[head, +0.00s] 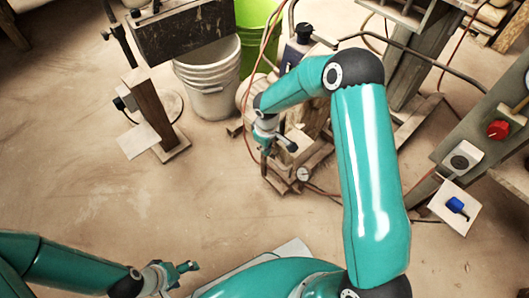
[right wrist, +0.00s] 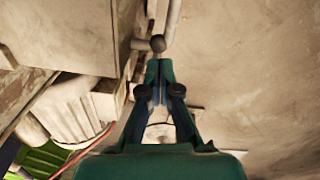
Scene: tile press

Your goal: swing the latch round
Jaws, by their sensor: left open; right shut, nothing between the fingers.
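My right gripper (head: 266,154) is shut and empty, low beside the wooden press base (head: 296,152) in the head view. In the right wrist view its closed fingertips (right wrist: 159,70) point at a dark ball knob (right wrist: 157,44) on a metal rod. The knob appears right at the tips; I cannot tell whether they touch. I cannot tell for certain whether this knobbed rod is the latch. My left gripper (head: 184,270) is open and empty at the lower left of the head view, far from the press.
A white bucket (head: 208,85) and a green bin (head: 256,30) stand behind. A wooden post (head: 150,108) is at left. A blue handle (head: 456,205) and red knob (head: 498,129) are at right. A round gauge (head: 303,174) sits near the right gripper. The left floor is clear.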

